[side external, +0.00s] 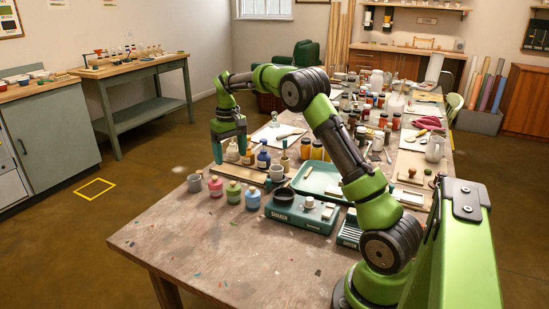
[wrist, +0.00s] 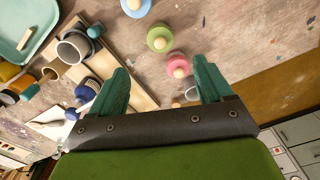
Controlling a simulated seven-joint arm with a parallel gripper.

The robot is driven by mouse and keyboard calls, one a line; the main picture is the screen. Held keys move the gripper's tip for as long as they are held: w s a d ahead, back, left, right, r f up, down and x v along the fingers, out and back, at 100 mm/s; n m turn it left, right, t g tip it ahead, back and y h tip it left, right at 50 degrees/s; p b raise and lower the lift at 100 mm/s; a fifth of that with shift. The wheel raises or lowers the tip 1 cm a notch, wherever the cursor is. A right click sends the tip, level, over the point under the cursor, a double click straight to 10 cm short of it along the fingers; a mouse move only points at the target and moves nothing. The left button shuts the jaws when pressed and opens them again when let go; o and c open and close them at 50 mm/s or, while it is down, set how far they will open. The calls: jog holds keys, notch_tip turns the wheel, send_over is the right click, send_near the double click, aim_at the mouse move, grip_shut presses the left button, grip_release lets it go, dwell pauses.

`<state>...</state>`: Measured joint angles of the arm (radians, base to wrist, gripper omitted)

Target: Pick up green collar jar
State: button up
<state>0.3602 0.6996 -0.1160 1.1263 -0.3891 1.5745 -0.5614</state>
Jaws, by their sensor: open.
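The green collar jar (side external: 233,194) stands upright on the table between a pink collar jar (side external: 216,187) and a blue collar jar (side external: 252,198). In the wrist view the green collar jar (wrist: 160,38) has a pale round top and lies just beyond my fingertips. My gripper (side external: 230,157) is open and empty, raised behind the row of jars in the side view. In the wrist view my gripper (wrist: 160,65) has its two teal fingers wide apart, with the pink collar jar (wrist: 178,67) showing between them, nearer the right finger.
The table's front left is clear.

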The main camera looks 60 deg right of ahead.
aim_at(234, 186)
notch_tip(234, 186, down, 15)
jog(key=shift+s+r, duration=0.1)
dwell(0.4)
jog(key=shift+c, duration=0.2)
jog(key=c, duration=1.2)
